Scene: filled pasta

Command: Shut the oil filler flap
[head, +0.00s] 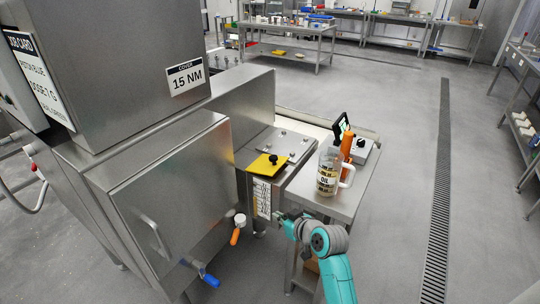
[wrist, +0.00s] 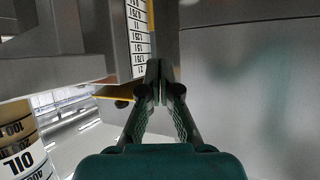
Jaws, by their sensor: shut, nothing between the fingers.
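The likely oil filler flap is a yellow plate (head: 262,169) with a black knob, on top of the steel housing at the front end. It looks roughly level, and I cannot tell whether it is fully shut. In the wrist view only a thin yellow edge (wrist: 113,98) and the dark knob (wrist: 122,104) show. My gripper (head: 279,214) is shut and empty, below and to the right of the flap, apart from it. In the wrist view my gripper's fingertips (wrist: 159,68) are close to the numbered scale (wrist: 138,38) on the housing front.
An oil jug (head: 326,177) stands on a small steel table (head: 345,205) right of the housing, beside an orange-handled tool (head: 346,146) and a grey box (head: 361,151). A large steel cabinet (head: 165,185) with a handle stands left. Open floor lies to the right.

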